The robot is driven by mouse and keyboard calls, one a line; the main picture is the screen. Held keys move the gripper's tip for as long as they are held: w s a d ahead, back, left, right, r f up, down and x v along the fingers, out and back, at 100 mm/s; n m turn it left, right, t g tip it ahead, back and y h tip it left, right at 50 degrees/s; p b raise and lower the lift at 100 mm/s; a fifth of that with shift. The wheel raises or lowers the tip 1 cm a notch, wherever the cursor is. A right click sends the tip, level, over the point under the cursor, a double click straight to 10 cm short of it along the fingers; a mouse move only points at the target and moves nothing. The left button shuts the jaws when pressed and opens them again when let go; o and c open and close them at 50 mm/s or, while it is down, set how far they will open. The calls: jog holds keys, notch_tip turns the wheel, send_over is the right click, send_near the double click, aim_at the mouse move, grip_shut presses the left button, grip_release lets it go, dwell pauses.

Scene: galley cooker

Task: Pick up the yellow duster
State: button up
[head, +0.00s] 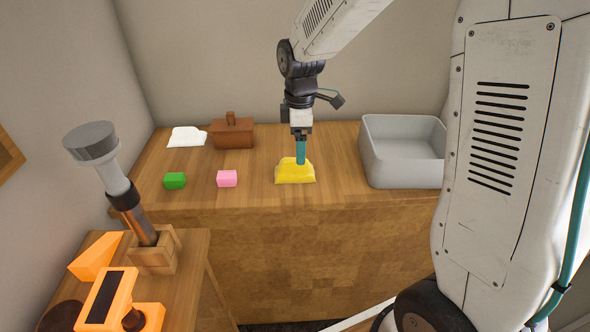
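The yellow duster (290,174) lies as a crumpled heap near the front edge of the wooden counter, in the middle of the head view. My gripper (301,158) points straight down at it, with its teal fingers at the duster's upper right part. The fingertips reach the duster or stand just in front of it; contact is not clear. The fingers line up as one narrow strip, so the gap between them does not show.
A pink block (227,178) and a green block (174,180) lie left of the duster. Behind them are a brown lidded box (232,133) and a white cloth (187,136). A grey basin (375,160) stands right. A lower wooden stand (190,285) holds orange items front left.

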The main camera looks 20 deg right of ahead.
aim_at(295, 167)
jog(key=f, duration=0.8)
jog(key=shift+w+a+f, duration=0.1)
jog(key=shift+w+f, duration=0.05)
jog(key=shift+w, duration=0.1)
jog(key=c, duration=1.1)
